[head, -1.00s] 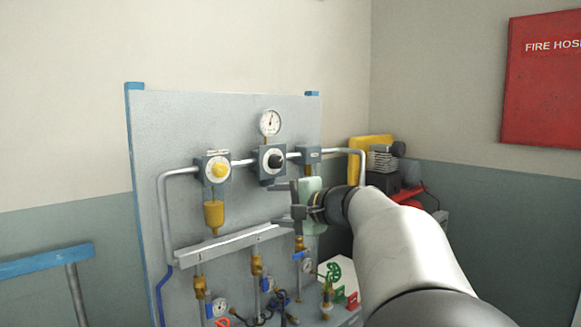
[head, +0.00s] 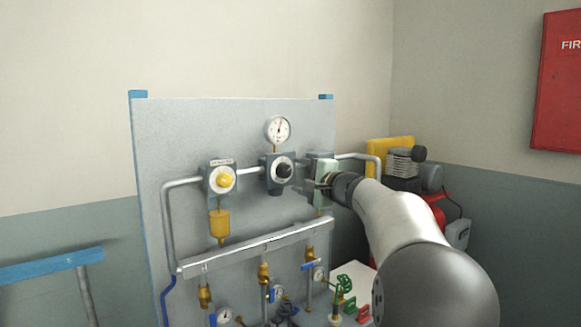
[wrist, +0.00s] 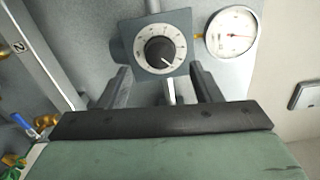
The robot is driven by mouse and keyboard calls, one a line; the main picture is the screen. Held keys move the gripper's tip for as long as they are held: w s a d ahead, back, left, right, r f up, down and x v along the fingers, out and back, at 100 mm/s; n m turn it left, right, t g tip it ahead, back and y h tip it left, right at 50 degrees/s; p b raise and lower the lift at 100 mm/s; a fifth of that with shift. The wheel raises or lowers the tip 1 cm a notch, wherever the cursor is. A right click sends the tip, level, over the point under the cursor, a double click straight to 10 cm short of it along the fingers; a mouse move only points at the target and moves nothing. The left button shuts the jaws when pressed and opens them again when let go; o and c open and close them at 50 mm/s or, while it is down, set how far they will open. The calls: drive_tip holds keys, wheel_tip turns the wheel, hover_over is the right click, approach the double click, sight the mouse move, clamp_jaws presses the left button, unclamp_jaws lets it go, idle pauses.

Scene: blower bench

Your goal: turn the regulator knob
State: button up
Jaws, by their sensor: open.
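The black regulator knob (head: 284,171) sits on a white dial in a grey block on the panel, just below the pressure gauge (head: 278,129). In the wrist view the knob (wrist: 160,52) has a white pointer line and lies ahead of my fingers, between them across the picture. My gripper (head: 307,187) is just right of the knob in the head view. In the wrist view my gripper (wrist: 161,76) is open, with nothing between its fingers. The fingers appear short of the knob; contact cannot be seen. The gauge (wrist: 232,33) is to the right there.
A yellow knob (head: 223,180) on a second block is to the left, with a brass bowl (head: 219,226) below. Pipes, a sloping rail (head: 255,246) and several valves lie lower on the panel. A compressor (head: 405,162) stands behind my arm.

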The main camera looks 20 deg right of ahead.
sight(287, 172)
drive_tip(key=p+x, duration=0.1)
drive_tip(key=x, duration=0.4)
drive_tip(key=c, duration=1)
drive_tip(key=shift+f+b, duration=0.15)
drive_tip(key=shift+b, duration=0.15)
